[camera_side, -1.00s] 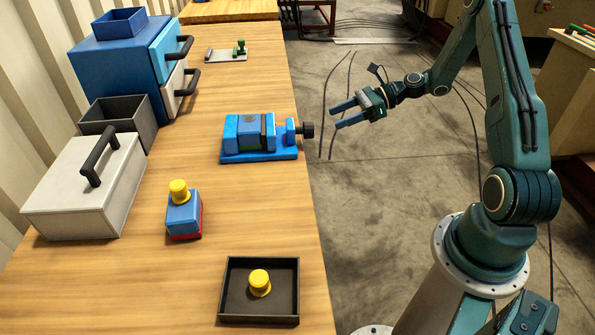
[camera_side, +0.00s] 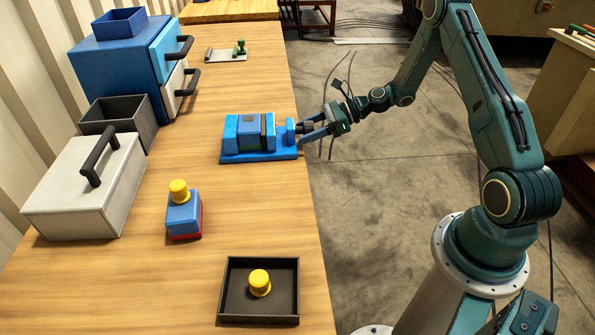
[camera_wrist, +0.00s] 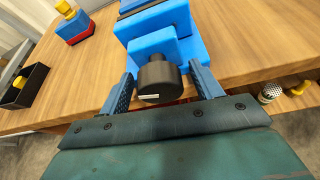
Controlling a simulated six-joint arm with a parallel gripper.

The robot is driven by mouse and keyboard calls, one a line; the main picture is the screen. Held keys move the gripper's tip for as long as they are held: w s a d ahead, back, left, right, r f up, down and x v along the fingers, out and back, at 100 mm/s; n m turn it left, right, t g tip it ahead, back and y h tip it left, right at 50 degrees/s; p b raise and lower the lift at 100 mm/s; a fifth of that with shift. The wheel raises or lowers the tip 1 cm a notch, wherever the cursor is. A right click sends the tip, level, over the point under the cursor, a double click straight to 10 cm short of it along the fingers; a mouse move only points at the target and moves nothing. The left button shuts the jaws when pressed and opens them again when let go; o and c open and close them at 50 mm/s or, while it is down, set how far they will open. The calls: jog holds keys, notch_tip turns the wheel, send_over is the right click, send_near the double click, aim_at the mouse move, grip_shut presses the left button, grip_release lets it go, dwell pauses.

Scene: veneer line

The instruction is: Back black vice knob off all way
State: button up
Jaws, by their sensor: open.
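In the wrist view the fingers (camera_wrist: 164,88) stand one on each side of the knob, with a visible gap on both sides. In the side view the fingers partly hide the knob.
A blue-and-red block with a yellow knob (camera_side: 179,190) stands nearer on the bench. A black tray (camera_side: 228,292) holds another yellow knob. A grey toolbox (camera_side: 75,195), a dark open bin (camera_side: 140,115) and a blue drawer cabinet (camera_side: 105,65) stand left. Bench around the vice is clear.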

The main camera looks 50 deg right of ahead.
jog(key=c, duration=1)
jog(key=shift+n+h, duration=0.3)
jog(key=shift+n+t+h, duration=0.5)
jog(key=shift+n+t, duration=0.2)
jog(key=shift+n, duration=0.4)
jog(key=shift+n+t+h, duration=0.6)
jog(key=shift+n+t, duration=0.3)
jog(key=shift+n, duration=0.6)
